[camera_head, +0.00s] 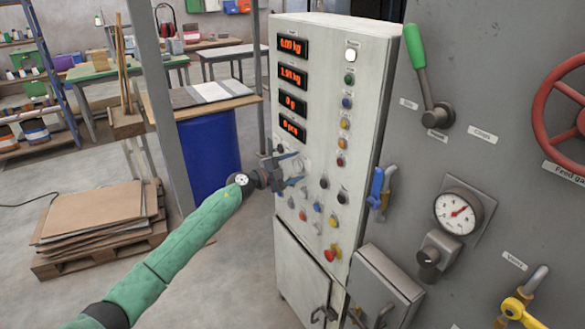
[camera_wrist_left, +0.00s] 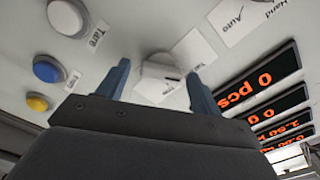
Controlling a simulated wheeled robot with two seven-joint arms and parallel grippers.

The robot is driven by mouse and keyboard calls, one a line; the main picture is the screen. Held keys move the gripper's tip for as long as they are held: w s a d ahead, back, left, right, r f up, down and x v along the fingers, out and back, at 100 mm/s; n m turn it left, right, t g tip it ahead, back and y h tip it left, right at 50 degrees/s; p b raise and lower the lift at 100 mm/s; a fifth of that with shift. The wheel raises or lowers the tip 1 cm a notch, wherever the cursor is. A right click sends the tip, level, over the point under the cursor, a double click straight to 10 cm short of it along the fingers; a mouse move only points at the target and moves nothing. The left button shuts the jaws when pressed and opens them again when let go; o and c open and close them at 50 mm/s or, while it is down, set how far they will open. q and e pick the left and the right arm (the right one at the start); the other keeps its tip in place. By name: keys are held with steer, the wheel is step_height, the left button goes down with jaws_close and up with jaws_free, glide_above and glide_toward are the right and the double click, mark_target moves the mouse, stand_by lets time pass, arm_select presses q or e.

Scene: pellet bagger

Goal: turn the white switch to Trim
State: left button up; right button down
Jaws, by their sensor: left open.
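The white switch (camera_wrist_left: 160,70) sits on the pale control panel (camera_wrist_left: 150,22) in the left wrist view, between my left gripper's two fingers and seemingly beyond their tips. Small white labels lie around it, too oblique or blurred to read, so I cannot tell its setting. My left gripper (camera_wrist_left: 160,80) is open, its blue-grey fingers apart on either side of the switch. In the head view the left gripper (camera_head: 293,172) is at the panel's left part, below the displays, and largely hides the switch. My right gripper is in neither view.
Red-digit displays (camera_head: 292,75) stand above the gripper. Several coloured buttons (camera_head: 318,207) and a red mushroom button (camera_head: 333,252) are close by on the panel. A blue handle (camera_head: 377,187) and green lever (camera_head: 414,46) are to the right. Free floor lies left, beside stacked cardboard (camera_head: 95,210).

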arm_select(q)
steer(key=shift+c, duration=0.3)
steer(key=c, duration=0.9)
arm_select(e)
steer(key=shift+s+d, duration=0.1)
arm_select(q)
steer(key=shift+m, duration=0.3)
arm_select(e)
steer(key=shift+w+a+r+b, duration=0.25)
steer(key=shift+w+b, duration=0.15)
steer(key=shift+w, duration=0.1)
arm_select(q)
steer(key=shift+f+m+b, duration=0.2)
steer(key=shift+m+b, duration=1.25)
steer(key=shift+m, duration=1.45)
steer(key=shift+f+m+b, duration=0.2)
steer(key=shift+m+b, duration=1.2)
steer(key=shift+m, duration=1.5)
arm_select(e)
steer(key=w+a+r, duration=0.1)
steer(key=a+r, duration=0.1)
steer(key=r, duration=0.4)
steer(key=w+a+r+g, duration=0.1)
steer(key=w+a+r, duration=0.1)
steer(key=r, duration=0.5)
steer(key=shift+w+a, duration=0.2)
